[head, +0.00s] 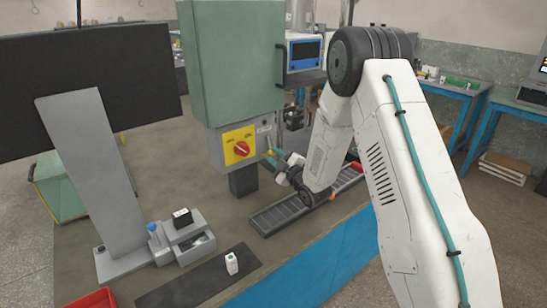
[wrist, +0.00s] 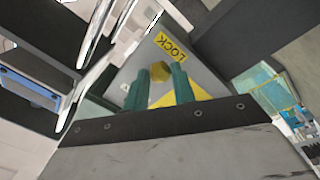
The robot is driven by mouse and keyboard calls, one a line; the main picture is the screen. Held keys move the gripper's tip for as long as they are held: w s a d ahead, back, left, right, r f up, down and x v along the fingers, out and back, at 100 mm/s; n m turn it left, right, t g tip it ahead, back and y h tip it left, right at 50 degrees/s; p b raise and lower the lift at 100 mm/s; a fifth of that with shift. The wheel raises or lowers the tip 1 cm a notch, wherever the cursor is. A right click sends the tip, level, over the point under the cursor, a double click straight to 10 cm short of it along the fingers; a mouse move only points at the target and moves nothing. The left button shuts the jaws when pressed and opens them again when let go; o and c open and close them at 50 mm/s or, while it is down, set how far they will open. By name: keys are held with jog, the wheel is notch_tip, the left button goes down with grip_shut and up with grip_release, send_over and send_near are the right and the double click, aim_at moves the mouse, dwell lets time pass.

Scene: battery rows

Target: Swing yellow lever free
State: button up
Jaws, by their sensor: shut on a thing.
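The yellow lever (wrist: 158,73) shows as a small yellow end between my fingers in the wrist view, against the grey side of the switch box. My gripper (wrist: 160,88) has teal fingers, one on each side of the lever, and is shut on it. A yellow "LOCK" label (wrist: 171,47) lies just beyond the fingertips. In the head view my gripper (head: 271,156) is at the right side of the grey switch box (head: 215,150); the lever is hidden there. The box front has a yellow plate (head: 231,137) with a red knob (head: 241,149).
A green cabinet (head: 225,65) stands above the switch box. A long grey slotted tray (head: 268,220) lies below my arm. A dark monitor (head: 80,75) on a grey stand fills the left. A dark mat (head: 190,285) holds a small white battery (head: 231,263).

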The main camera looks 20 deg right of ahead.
jog(key=shift+w+d+n, duration=0.15)
jog(key=shift+n, duration=0.25)
jog(key=o, duration=1)
jog(key=v, duration=0.8)
jog(key=shift+w, duration=0.1)
